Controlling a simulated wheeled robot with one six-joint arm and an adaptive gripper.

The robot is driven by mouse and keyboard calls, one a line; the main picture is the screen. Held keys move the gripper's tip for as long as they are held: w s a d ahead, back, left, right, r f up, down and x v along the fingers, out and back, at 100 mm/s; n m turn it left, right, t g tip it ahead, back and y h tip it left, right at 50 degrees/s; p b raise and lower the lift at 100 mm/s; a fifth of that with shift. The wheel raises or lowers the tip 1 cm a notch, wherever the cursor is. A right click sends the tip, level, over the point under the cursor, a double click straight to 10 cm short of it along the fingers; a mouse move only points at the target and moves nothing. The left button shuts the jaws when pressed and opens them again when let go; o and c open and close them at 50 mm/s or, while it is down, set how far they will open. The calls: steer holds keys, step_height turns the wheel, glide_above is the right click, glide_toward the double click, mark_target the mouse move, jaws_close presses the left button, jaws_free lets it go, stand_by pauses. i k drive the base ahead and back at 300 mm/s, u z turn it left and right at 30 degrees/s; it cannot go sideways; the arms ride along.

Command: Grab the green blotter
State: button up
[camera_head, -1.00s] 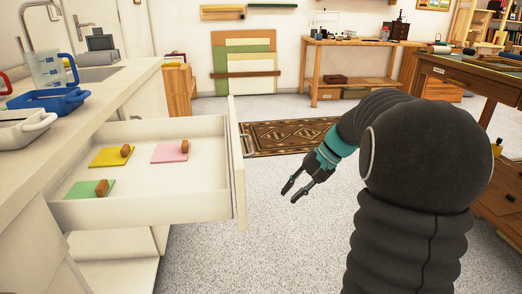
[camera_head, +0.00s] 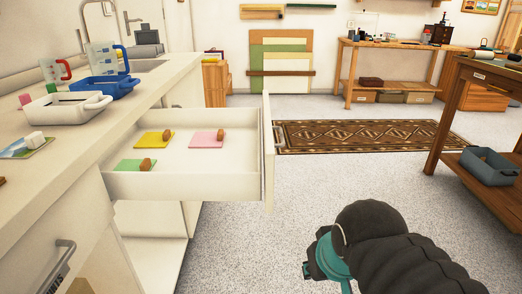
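The green blotter (camera_head: 128,166) is a small flat green square with a brown wooden knob on it. It lies at the near left inside the open white drawer (camera_head: 185,187).
The counter (camera_head: 60,150) above the drawer holds a white tray (camera_head: 68,107), a blue tray (camera_head: 104,87) and measuring jugs. The drawer front (camera_head: 267,150) stands out over the floor. Open speckled floor lies to the right, with a patterned rug (camera_head: 370,134) and a wooden table (camera_head: 440,110).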

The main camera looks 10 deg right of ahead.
mark_target(146, 164)
steer(key=k, duration=0.35)
steer(key=z, duration=1.1)
steer(key=i, duration=0.95)
steer(key=u, duration=1.8)
